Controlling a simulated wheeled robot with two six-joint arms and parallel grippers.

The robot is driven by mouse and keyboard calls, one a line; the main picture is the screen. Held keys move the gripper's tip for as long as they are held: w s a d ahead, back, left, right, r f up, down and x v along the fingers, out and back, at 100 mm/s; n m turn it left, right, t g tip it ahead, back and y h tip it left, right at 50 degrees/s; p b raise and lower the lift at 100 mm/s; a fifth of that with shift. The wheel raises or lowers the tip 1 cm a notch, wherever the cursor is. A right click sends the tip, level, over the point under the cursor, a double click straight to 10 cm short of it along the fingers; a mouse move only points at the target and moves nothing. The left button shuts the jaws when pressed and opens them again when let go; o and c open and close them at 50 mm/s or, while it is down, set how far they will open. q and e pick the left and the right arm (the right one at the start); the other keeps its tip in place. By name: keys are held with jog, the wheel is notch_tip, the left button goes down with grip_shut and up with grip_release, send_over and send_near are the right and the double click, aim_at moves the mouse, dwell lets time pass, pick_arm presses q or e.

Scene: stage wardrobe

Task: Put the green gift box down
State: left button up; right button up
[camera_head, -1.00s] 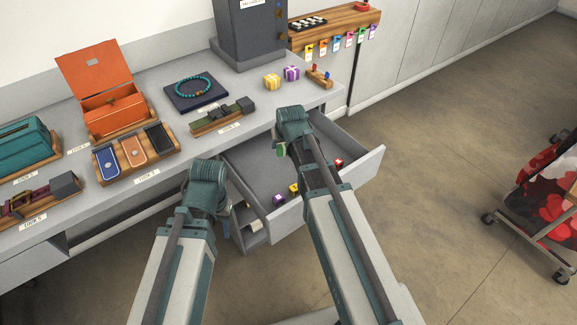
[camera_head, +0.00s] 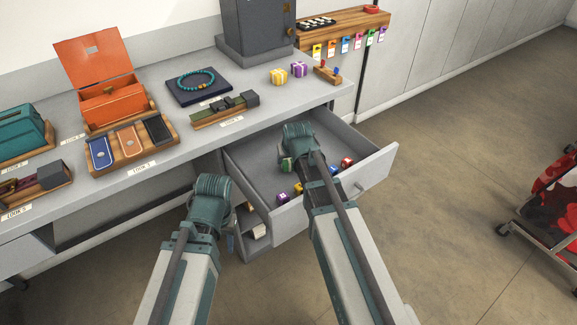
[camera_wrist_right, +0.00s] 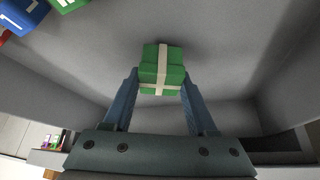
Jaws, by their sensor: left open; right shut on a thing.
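The green gift box (camera_wrist_right: 162,72) with a cream ribbon sits between the fingers of my right gripper (camera_wrist_right: 160,88) in the right wrist view. The gripper is shut on it. In the head view my right gripper (camera_head: 300,150) is over the open grey drawer (camera_head: 255,165), and a bit of the green box (camera_head: 287,164) shows below it. I cannot tell whether the box touches the drawer floor. My left gripper (camera_head: 228,236) hangs in front of the desk, left of the drawer; it is open and its fingers are mostly hidden.
Small lettered cubes lie towards the drawer's front, among them a purple one (camera_head: 282,198) and a red one (camera_head: 347,163). A yellow gift box (camera_head: 278,76) and a purple gift box (camera_head: 299,69) stand on the desk above. The drawer's back part looks clear.

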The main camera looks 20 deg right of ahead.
jog(key=shift+f, duration=0.7)
pick_arm(q)
jog(key=shift+f, duration=0.55)
pick_arm(e)
jog(key=shift+r, duration=0.15)
pick_arm(q)
jog(key=shift+f, duration=0.1)
pick_arm(e)
jog(key=o, duration=0.9)
jog(key=shift+f, duration=0.2)
jog(key=o, duration=0.4)
jog(key=shift+o, duration=0.2)
jog(key=shift+r, duration=0.1)
jog(key=shift+s+r, duration=0.1)
jog(key=shift+r, duration=0.25)
pick_arm(q)
notch_tip(320, 180, up, 11)
jog(key=p, duration=1)
jog(key=shift+f, duration=0.2)
pick_arm(e)
jog(key=v, duration=1.1)
jog(key=shift+s+r, duration=0.15)
jog(key=shift+r, duration=0.05)
